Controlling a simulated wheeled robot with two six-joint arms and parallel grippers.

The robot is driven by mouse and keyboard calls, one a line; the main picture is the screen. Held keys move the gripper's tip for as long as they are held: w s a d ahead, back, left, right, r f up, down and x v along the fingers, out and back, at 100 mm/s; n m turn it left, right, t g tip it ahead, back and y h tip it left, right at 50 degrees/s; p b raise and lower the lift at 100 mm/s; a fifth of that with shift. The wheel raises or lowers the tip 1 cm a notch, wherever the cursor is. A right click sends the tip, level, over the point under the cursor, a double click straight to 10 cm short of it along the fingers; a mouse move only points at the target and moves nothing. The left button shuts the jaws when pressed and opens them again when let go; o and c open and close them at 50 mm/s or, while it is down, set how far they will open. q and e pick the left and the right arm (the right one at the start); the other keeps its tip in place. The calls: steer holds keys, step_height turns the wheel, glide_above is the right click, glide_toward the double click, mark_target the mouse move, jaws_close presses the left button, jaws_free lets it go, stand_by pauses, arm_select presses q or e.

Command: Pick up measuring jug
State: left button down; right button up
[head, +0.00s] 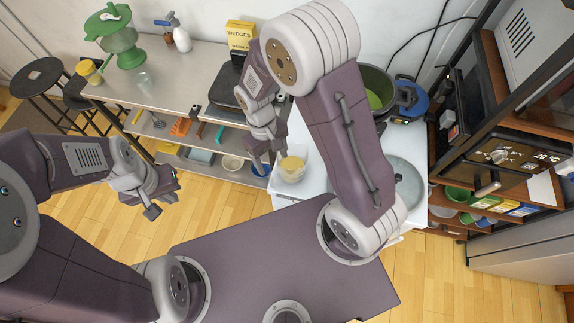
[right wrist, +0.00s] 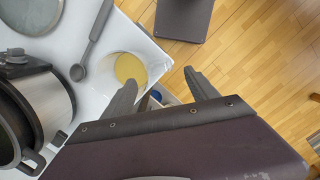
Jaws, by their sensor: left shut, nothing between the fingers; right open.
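The measuring jug (head: 291,169) is a clear container with yellow contents. It stands on the white worktop near its left front corner; in the right wrist view its yellow contents (right wrist: 130,68) show left of the finger gap. My right gripper (head: 268,160) is open and empty, pointing down just left of the jug. In the right wrist view one finger overlaps the jug's near edge; I cannot tell whether they touch. My left gripper (head: 152,202) is shut and empty, over the floor at the left, well away from the jug. My right arm hides part of the worktop.
The white worktop (head: 284,187) also holds a dark pot (head: 377,88), a round lid (head: 405,182) and, in the right wrist view, a grey ladle (right wrist: 94,42) beside the jug. A grey shelf unit (head: 185,85) stands left. An oven (head: 515,160) is at right.

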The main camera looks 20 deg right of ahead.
mark_target(274, 170)
steer(key=f, duration=0.3)
steer(key=shift+s+d+f, duration=0.15)
steer(key=shift+s+f, duration=0.1)
steer(key=shift+s+f+p, duration=0.1)
steer(key=shift+f+p, duration=0.25)
steer(key=shift+p, duration=0.1)
steer(key=f, duration=0.2)
steer(key=f+p, duration=0.1)
steer(key=f, duration=0.1)
steer(key=shift+s, duration=0.2)
steer(key=shift+f, duration=0.2)
jaws_close()
